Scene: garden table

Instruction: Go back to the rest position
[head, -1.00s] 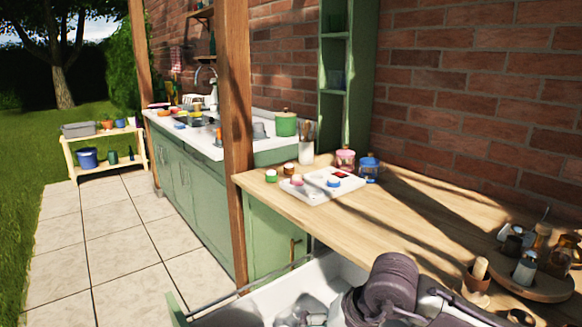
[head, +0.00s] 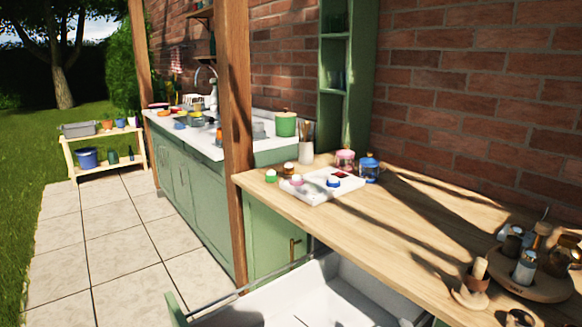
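Neither of my grippers shows in the head view, and neither do my arms. The open white drawer (head: 335,292) at the bottom of the view is in plain sight, and the visible part of its floor looks empty. Its near part is cut off by the picture's lower edge.
The wooden counter (head: 420,215) holds a white tray (head: 322,188) with small jars, a pink-lidded jar (head: 345,160), a blue-lidded jar (head: 369,168) and a round wooden tray (head: 545,288) with bottles. A wooden post (head: 236,130) stands left of the counter. The tiled path (head: 120,240) is clear.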

